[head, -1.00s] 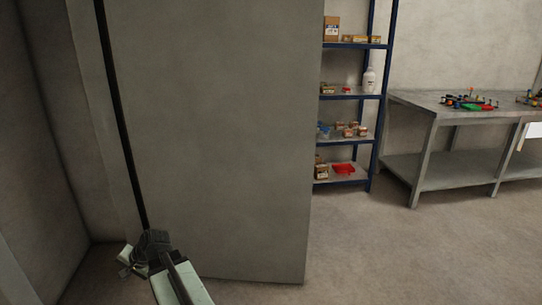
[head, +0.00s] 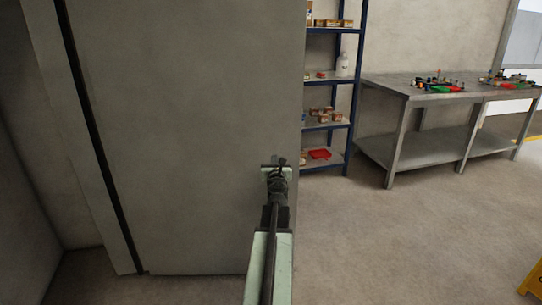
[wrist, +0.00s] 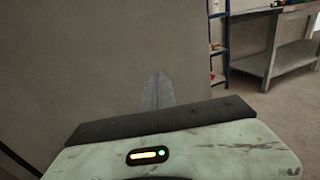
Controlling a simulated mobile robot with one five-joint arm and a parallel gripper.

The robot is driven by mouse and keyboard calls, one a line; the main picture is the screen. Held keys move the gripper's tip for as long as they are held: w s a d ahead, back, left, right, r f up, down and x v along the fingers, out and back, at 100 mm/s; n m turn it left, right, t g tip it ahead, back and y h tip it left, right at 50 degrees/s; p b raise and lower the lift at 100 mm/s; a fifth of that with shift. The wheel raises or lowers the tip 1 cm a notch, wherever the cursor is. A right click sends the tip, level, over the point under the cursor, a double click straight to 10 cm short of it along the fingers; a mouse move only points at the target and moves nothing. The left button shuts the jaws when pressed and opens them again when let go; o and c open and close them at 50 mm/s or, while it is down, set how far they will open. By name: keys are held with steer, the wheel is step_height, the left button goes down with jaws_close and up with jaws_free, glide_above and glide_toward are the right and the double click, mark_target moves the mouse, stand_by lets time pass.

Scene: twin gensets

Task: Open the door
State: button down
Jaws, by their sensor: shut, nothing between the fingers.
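The door (head: 180,140) is a large plain grey panel filling the left and middle of the head view. A dark strip runs down its left side, and its right edge stands free with the room showing past it. No handle shows on this face. My gripper (head: 280,162) is in front of the door, close to its right edge. In the wrist view the door (wrist: 70,60) fills the left and middle, and my shut, empty fingers (wrist: 158,88) point at its face. I cannot tell whether they touch it.
Right of the door stand a blue-framed shelf (head: 355,80) with small boxes and a grey workbench (head: 395,97) with colourful parts. A yellow object (head: 535,278) is at the lower right. The floor (head: 400,240) between them is clear. A wall is close at left.

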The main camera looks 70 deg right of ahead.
mark_target(271, 143)
steer(key=x, duration=1.2)
steer(key=shift+w, duration=0.4)
